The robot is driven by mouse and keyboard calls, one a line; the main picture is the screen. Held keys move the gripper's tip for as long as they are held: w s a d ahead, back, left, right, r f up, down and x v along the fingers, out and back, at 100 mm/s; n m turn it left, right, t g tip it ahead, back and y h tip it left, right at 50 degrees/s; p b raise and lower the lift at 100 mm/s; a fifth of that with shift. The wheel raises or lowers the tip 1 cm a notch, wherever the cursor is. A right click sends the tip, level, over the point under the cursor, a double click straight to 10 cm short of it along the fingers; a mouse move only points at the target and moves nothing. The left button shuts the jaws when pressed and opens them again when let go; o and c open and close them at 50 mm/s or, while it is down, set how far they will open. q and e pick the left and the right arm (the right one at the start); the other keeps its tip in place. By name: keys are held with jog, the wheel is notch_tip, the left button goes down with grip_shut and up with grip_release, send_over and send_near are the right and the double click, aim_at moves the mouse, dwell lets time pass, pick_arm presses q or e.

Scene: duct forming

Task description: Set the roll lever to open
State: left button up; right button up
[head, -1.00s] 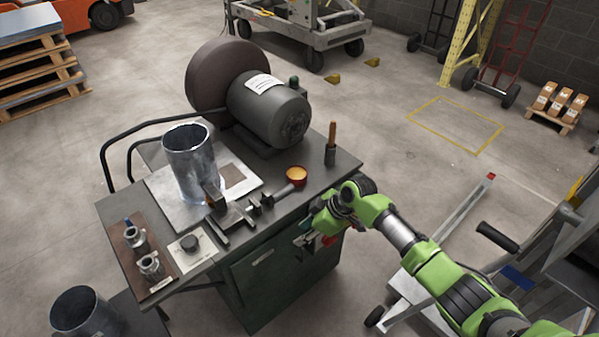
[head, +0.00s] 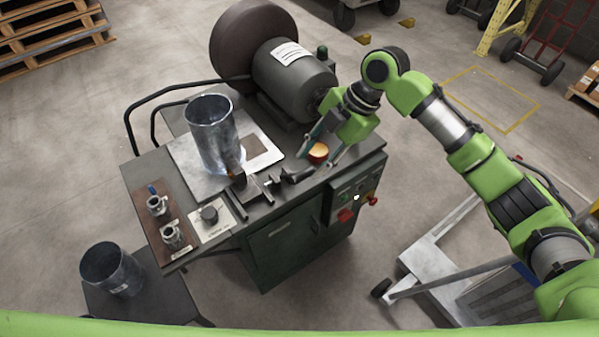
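I cannot tell for sure which part is the roll lever. An upright wooden-handled lever at the bench's right rear corner shows in the earlier head view; that spot is now hidden behind my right gripper. A black knob (head: 209,214) sits on a white label plate near the bench's front left. My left gripper is out of view.
The bench (head: 330,175) carries a grey motor (head: 293,78) with a big drum, a metal cylinder (head: 215,140), a clamp-like tool (head: 258,188) and two metal fittings. A panel (head: 352,193) with red buttons is on its front right. Another cylinder (head: 110,268) stands front left.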

aim_at(301, 175)
jog(key=p+x, duration=0.1)
jog(key=x, duration=0.6)
jog(key=shift+w+a+f, duration=0.1)
jog(key=shift+w+f, duration=0.05)
jog(key=shift+f, duration=0.15)
grip_shut()
